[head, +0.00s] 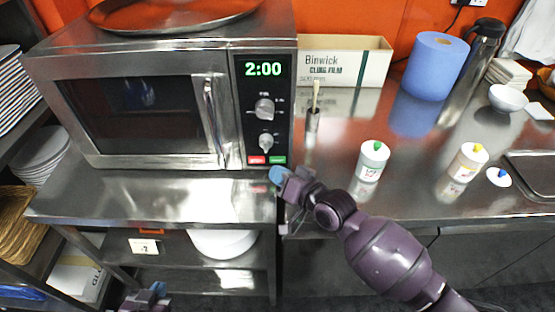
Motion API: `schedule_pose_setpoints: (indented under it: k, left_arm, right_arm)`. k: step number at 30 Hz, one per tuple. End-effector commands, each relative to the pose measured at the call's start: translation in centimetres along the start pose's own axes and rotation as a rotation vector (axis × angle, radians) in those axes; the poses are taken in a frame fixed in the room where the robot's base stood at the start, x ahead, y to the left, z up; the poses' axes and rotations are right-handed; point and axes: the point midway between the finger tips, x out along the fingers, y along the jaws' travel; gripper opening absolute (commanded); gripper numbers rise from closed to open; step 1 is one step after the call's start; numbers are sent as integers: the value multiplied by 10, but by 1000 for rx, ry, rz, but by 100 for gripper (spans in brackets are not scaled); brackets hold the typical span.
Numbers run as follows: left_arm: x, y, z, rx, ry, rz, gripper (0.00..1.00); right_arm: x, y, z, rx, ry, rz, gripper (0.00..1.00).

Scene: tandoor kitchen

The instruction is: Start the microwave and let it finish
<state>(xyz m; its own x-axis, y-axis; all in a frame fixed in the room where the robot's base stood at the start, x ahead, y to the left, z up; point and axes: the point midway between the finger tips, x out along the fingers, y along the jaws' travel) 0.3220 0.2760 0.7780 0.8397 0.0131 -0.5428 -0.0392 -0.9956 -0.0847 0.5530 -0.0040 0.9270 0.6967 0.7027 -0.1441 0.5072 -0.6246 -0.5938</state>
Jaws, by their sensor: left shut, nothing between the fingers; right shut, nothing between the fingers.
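The steel microwave (232,110) stands on the steel counter with its door (140,112) closed. Its display (264,69) reads 2:00 in green. Two knobs sit below the display, the upper one (264,108) and the lower one (266,141). Under them are a red button (257,160) and a green button (277,160). My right gripper (277,175) is shut and empty, its blue tip just below the green button in the picture; I cannot tell whether it touches the panel. My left gripper (158,289) is shut and low at the bottom edge, mostly out of view.
A round metal tray (170,12) lies on the microwave. A cling film box (345,62), a blue paper roll (437,65), a green-capped bottle (373,160) and a yellow-capped bottle (467,161) stand to the right. A shelf with white bowls (222,244) is below the counter.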

Motion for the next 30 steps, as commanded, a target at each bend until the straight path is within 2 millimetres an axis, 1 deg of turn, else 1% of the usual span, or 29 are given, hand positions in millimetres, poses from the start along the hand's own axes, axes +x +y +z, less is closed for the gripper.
schedule_pose_setpoints:
  k: [18, 30]
  left_arm:
    - [0, 0, 1, 0, -2, 0, 0]
    - [-2, 0, 7, -1, -11, -1, 0]
  right_arm:
    - [0, 0, 0, 0, 0, 0, 0]
    - [6, 5, -6, -3, 2, 1, 0]
